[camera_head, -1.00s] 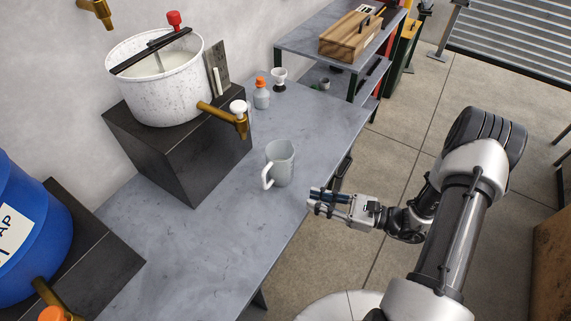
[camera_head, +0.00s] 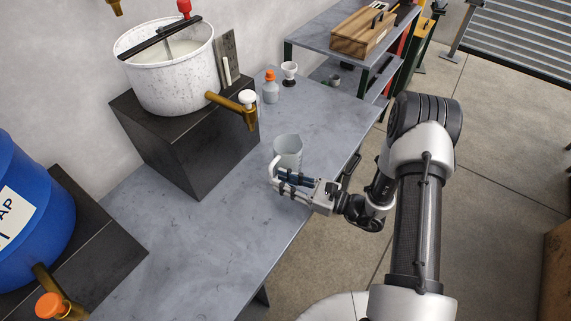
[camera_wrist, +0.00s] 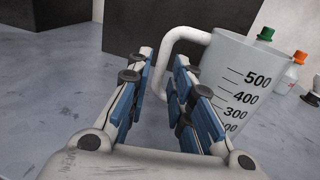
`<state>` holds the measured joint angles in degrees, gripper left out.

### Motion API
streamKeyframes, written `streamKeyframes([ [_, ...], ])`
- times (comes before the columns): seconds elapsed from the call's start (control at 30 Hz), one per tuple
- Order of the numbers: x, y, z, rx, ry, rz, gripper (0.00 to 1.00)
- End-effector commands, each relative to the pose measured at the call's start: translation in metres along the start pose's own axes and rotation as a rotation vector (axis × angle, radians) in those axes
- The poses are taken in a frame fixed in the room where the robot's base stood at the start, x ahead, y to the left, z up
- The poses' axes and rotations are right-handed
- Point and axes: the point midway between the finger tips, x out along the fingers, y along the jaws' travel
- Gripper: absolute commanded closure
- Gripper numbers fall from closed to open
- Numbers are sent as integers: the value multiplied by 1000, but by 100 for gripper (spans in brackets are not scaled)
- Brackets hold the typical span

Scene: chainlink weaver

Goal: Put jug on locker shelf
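The jug (camera_head: 288,150) is a pale grey cup with a white handle and stands upright on the grey workbench. In the wrist view the jug (camera_wrist: 240,85) shows dark volume marks up to 500, and its handle (camera_wrist: 172,52) faces my fingers. My gripper (camera_head: 281,183) is at the near side of the jug, low by its handle. In the wrist view my gripper (camera_wrist: 160,88) is open, with the lower part of the handle showing in the gap between the fingers. I cannot tell whether a finger touches it. I cannot make out a locker shelf.
A white speckled pot (camera_head: 170,75) with a brass tap sits on a black block (camera_head: 180,150) behind the jug. An orange-capped bottle (camera_head: 270,91) and a small white cup stand farther back. A blue barrel (camera_head: 30,220) is at left. A wooden box (camera_head: 360,35) tops a shelf unit.

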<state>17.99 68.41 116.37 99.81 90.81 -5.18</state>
Motion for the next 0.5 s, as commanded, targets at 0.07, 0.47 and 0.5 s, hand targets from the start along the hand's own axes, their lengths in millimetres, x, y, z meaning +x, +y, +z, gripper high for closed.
streamKeyframes([
  [0.07, 14, 0, -2, -3, -1, 6, 79],
  [0.47, 45, -2, -1, -2, 0, 1, 79],
  [0.5, 45, -2, -1, -2, 0, 1, 79],
])
